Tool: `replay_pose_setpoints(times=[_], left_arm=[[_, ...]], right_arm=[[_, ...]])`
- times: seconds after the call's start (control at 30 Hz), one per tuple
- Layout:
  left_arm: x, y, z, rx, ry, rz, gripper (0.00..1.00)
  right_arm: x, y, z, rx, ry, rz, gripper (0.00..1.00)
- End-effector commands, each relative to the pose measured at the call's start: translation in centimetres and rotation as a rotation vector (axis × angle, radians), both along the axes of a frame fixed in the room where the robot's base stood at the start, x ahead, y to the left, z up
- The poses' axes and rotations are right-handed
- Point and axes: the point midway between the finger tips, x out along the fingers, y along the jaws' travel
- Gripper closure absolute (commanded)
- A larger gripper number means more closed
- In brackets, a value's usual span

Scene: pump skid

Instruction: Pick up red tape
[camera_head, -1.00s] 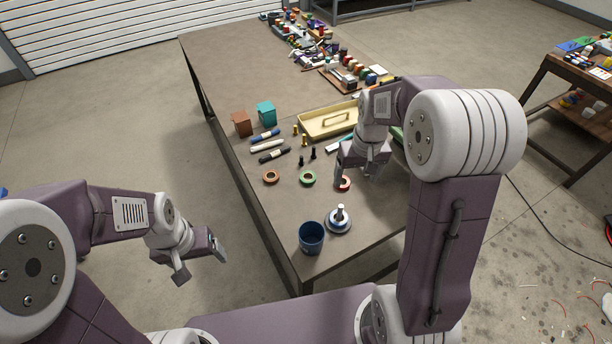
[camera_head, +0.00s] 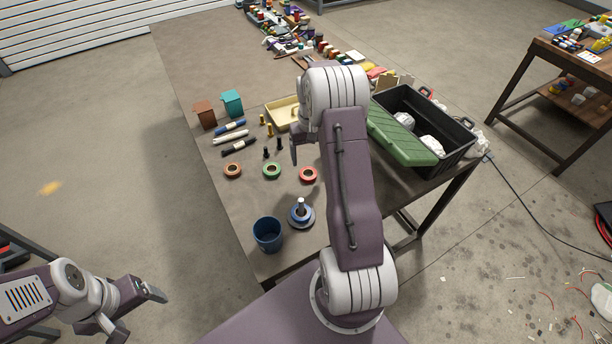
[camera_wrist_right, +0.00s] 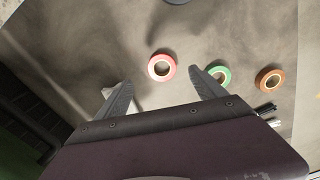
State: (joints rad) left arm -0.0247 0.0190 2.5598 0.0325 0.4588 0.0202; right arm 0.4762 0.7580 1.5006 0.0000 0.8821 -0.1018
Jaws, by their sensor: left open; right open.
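The red tape (camera_head: 308,181) is a ring lying flat on the table, at the right end of a row with a green tape (camera_head: 272,178) and an orange-brown tape (camera_head: 232,176). In the right wrist view the red tape (camera_wrist_right: 151,68) lies ahead of my right gripper (camera_wrist_right: 160,78), roughly between the line of its two spread fingers, which are empty. In the head view my right gripper (camera_head: 296,148) is above the table behind the red tape, partly hidden by my arm. My left gripper (camera_head: 137,312) is open and empty, off the table at lower left.
A blue cup (camera_head: 268,236) and a blue-based spindle (camera_head: 301,216) stand at the near edge. A yellow tray (camera_head: 280,113) is behind my right arm. A black crate (camera_head: 455,150) with a green lid (camera_head: 400,138) sits at the right.

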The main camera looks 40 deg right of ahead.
Motion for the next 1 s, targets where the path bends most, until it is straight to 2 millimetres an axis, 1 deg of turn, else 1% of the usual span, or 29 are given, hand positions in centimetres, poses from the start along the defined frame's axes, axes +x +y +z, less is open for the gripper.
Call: replay_pose_setpoints(times=[0.1,0.2,0.37,0.53,0.63,0.73,0.9,0.93,0.97,1.0], left_arm=[[0.0,0.0,0.3,0.000,0.000,0.000,0.21],[0.0,0.0,0.3,0.000,0.000,0.000,0.21],[0.0,0.0,0.4,0.000,0.000,0.000,0.21],[0.0,0.0,1.1,0.000,0.000,0.000,0.21],[0.0,0.0,1.1,0.000,0.000,0.000,0.21],[0.0,0.0,1.1,0.000,0.000,0.000,0.21],[0.0,0.0,1.0,0.000,0.000,0.000,0.21],[0.0,0.0,1.0,0.000,0.000,0.000,0.21],[0.0,0.0,1.0,0.000,0.000,0.000,0.21],[0.0,0.0,1.0,0.000,0.000,0.000,0.21]], right_arm=[[-0.1,0.1,-1.9,0.002,0.005,0.001,0.20],[0.0,0.1,-3.1,0.001,0.003,0.001,0.20],[0.1,0.1,-3.7,0.001,0.002,0.001,0.20],[0.6,0.2,-6.6,0.002,0.005,0.002,0.20],[0.6,0.2,-8.1,0.001,0.004,0.001,0.20],[0.7,0.1,-8.6,0.000,0.001,0.001,0.20],[0.7,0.1,-8.6,0.000,0.000,0.001,0.20],[0.7,0.1,-8.6,0.000,0.001,0.001,0.26],[0.7,0.1,-8.6,0.000,0.001,0.001,0.34],[0.7,0.1,-8.6,0.000,0.001,0.001,0.45]])
